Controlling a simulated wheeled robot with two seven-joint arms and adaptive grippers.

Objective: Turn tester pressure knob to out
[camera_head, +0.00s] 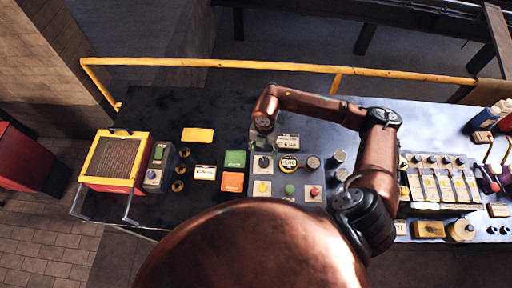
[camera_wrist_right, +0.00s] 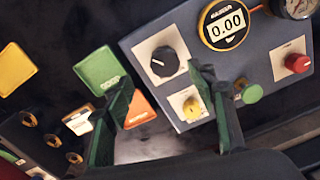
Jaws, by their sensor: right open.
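In the head view the right gripper (camera_head: 264,143) hangs just behind the knob. Whether it touches is not clear. My left gripper is out of view.
Green (camera_head: 235,159) and orange (camera_head: 232,182) cards lie to the left. A yellow-framed box (camera_head: 86,181) stands further left. A yellow rail (camera_head: 220,63) runs behind the table.

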